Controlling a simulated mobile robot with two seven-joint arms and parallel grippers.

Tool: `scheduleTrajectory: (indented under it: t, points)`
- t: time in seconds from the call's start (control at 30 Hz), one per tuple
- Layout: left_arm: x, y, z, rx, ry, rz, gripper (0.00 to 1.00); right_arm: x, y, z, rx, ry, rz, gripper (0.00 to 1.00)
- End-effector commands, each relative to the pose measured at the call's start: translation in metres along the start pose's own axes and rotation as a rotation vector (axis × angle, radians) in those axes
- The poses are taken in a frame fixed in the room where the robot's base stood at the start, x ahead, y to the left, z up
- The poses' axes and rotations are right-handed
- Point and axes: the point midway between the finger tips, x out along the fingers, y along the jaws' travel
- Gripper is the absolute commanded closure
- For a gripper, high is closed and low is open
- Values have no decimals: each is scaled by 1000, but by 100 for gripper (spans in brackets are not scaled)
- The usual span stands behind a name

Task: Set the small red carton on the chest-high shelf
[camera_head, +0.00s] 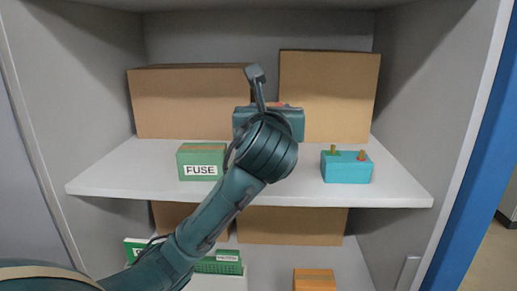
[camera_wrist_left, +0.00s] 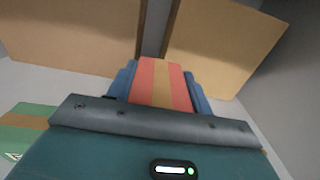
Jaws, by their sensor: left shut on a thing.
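My left gripper (camera_wrist_left: 158,88) is shut on the small red carton (camera_wrist_left: 145,75), which has a tan stripe along its top. The blue fingers press on its two sides in the left wrist view. In the head view my left arm reaches over the chest-high shelf (camera_head: 110,180), and its wrist hides nearly all of the carton. Only a small reddish bit (camera_head: 277,104) shows above the gripper. I cannot tell whether the carton touches the shelf. My right gripper is not in view.
A green FUSE box (camera_head: 200,160) stands left of my wrist and a teal box with two posts (camera_head: 346,167) stands to the right. Large brown boxes (camera_head: 190,98) (camera_head: 328,95) line the back. A lower shelf holds an orange box (camera_head: 314,280) and green boxes (camera_head: 226,262).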

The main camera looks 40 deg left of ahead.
Motion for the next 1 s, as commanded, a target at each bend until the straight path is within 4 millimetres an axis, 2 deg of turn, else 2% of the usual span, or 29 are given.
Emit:
scheduleTrajectory:
  t: [0.1, 0.27, 0.5, 0.93, 0.97, 1.0]
  points:
    - [0, 0, -20, 2, 2, 0, 78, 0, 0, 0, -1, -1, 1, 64]
    - [0, 0, -34, 1, 0, 1, 78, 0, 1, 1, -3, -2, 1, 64]
    - [0, 0, -66, 1, 0, 1, 78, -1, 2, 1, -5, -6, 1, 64]
    - [0, 0, -73, -1, -3, 1, 78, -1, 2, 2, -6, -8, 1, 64]
    - [0, 0, -73, -1, -2, 1, 48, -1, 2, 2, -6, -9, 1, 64]
    - [0, 0, -73, -1, -2, 1, 44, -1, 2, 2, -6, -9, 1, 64]
